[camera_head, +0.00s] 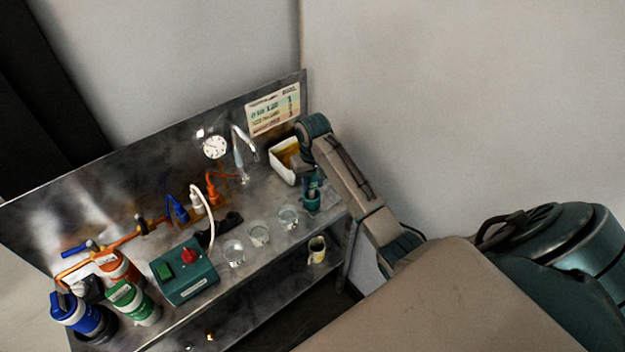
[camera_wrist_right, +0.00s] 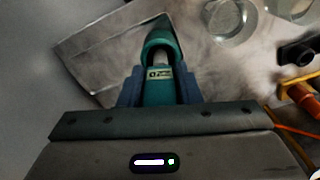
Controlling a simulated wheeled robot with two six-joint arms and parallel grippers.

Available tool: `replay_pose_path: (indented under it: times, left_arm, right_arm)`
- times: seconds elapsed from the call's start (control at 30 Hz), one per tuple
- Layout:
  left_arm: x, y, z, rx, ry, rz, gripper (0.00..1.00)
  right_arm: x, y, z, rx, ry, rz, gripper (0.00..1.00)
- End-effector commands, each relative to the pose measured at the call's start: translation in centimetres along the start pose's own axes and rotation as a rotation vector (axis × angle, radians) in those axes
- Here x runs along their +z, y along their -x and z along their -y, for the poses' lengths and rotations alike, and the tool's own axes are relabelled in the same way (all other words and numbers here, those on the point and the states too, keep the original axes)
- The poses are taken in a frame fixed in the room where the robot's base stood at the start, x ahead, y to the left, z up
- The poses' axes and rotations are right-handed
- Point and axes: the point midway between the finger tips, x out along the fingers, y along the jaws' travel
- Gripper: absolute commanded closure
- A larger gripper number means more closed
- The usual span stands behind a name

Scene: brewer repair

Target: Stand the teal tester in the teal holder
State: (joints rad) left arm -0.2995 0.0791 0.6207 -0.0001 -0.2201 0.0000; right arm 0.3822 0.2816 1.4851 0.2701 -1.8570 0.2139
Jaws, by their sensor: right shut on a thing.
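My right gripper (camera_head: 312,181) points down at the right end of the steel bench. It is shut on the teal tester, whose body with a small pale display (camera_wrist_right: 160,73) shows between the dark fingers (camera_wrist_right: 158,88) in the right wrist view. The teal holder (camera_head: 311,203) stands on the bench right below the gripper. In the right wrist view a rounded teal rim (camera_wrist_right: 162,42) surrounds the tester's grey shaft. The tester looks upright at the holder; how deep it sits is hidden. My left gripper is out of view.
A white tray (camera_head: 284,164) stands close behind the gripper. Several clear glasses (camera_head: 288,217) line the bench to its left. Farther left are a teal box with a red knob (camera_head: 185,273), taps, and coloured canisters (camera_head: 132,302). A yellowish cup (camera_head: 317,249) is on the lower shelf.

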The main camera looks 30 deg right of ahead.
Motion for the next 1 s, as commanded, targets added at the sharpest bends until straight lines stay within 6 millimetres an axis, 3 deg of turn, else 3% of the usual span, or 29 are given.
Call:
replay_pose_path:
  times: [1.0]
  left_arm:
    - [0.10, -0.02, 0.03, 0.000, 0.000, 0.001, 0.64]
  right_arm:
    - [0.01, -0.91, 0.02, 0.000, 0.000, -0.001, 0.93]
